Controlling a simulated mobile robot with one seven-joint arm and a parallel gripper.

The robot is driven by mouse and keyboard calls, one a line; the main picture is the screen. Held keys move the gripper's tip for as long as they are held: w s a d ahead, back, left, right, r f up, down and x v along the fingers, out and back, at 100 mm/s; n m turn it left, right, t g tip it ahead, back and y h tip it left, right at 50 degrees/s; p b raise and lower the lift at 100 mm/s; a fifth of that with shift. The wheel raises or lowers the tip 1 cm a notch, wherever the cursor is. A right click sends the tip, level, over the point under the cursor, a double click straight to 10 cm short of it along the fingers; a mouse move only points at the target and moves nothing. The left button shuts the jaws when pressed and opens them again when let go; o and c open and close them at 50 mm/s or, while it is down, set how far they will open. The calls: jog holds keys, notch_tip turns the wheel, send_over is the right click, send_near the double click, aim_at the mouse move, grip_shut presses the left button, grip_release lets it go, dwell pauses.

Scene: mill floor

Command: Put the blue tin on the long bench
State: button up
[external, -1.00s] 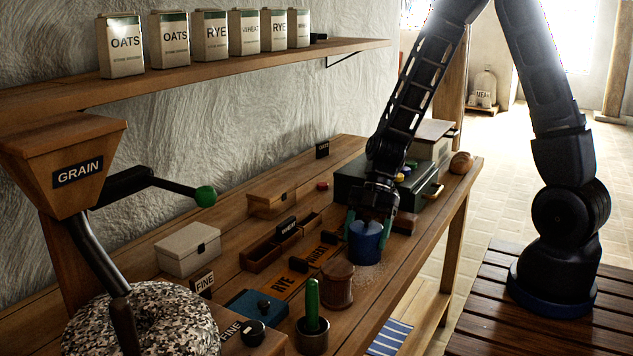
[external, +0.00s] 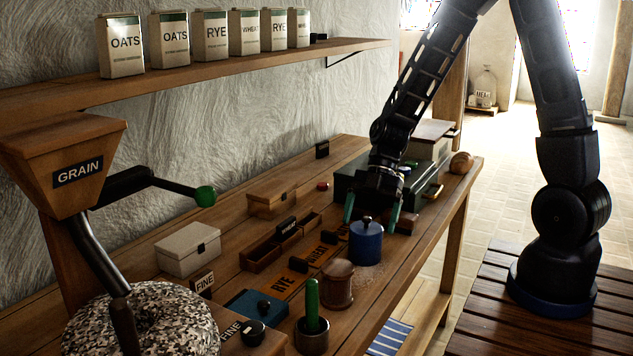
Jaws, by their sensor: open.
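The blue tin (external: 366,246), with a dark knob on its lid, stands upright on the long bench (external: 392,272) near its front edge. My gripper (external: 372,212) is above and just behind the tin. Its two green-tipped fingers are spread apart and hold nothing. The fingertips are at about the height of the tin's lid, and the tin's body is clear of them.
A dark box (external: 350,178) with a brass handle and a bread loaf (external: 462,162) are farther back. A divided wooden tray (external: 262,256) and a cream box (external: 188,250) lie left.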

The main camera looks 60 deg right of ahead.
jog(key=v, duration=0.7)
jog(key=s+d+r+m+t+h, duration=0.2)
jog(key=s+r+m+t+h, duration=0.3)
jog(key=s+r+m, duration=1.3)
notch_tip(320, 180, up, 3)
jog(key=shift+s+r+m+h, duration=0.1)
jog(key=shift+s+m+h, duration=0.2)
jog(key=shift+s+h, duration=0.45)
